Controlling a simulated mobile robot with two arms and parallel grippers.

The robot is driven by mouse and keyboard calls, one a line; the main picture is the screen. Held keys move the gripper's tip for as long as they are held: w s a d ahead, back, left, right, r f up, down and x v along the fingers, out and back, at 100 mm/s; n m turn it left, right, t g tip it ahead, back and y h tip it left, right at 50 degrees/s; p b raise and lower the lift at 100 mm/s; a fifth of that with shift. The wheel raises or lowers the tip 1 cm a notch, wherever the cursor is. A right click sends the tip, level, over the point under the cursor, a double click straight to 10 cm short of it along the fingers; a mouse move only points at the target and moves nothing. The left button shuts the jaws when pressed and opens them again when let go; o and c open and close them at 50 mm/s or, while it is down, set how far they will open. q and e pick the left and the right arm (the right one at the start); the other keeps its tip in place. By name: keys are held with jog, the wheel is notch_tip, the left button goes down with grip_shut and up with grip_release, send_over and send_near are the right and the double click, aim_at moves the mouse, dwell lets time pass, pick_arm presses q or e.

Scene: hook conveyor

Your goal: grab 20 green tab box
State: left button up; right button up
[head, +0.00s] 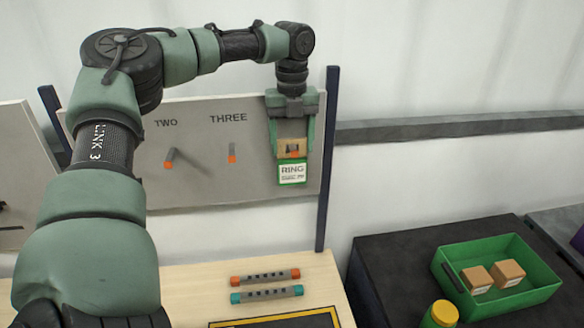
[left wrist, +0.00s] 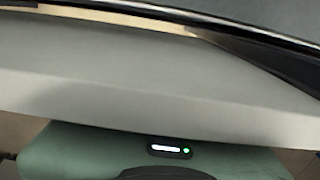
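A small tan box (head: 284,147) with a green tab (head: 292,173) labelled "RING" is at the right end of the grey hook board (head: 200,190), in the head view. An orange hook tip shows in front of the box. My left gripper (head: 292,150) points down from above, one finger on each side of the box. I cannot tell whether the fingers press on it. My right gripper is in neither view.
Two bare orange-tipped pegs, under TWO (head: 168,160) and THREE (head: 231,153), stick out left of the box. Two grey rods (head: 266,276) lie on the wooden table. A green bin (head: 540,286) with two tan boxes and a yellow-capped item (head: 444,312) stand on the dark table.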

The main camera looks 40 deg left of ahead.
pick_arm(q)
jog(key=c, duration=0.3)
jog(key=shift+c, duration=0.2)
jog(key=shift+r, duration=0.1)
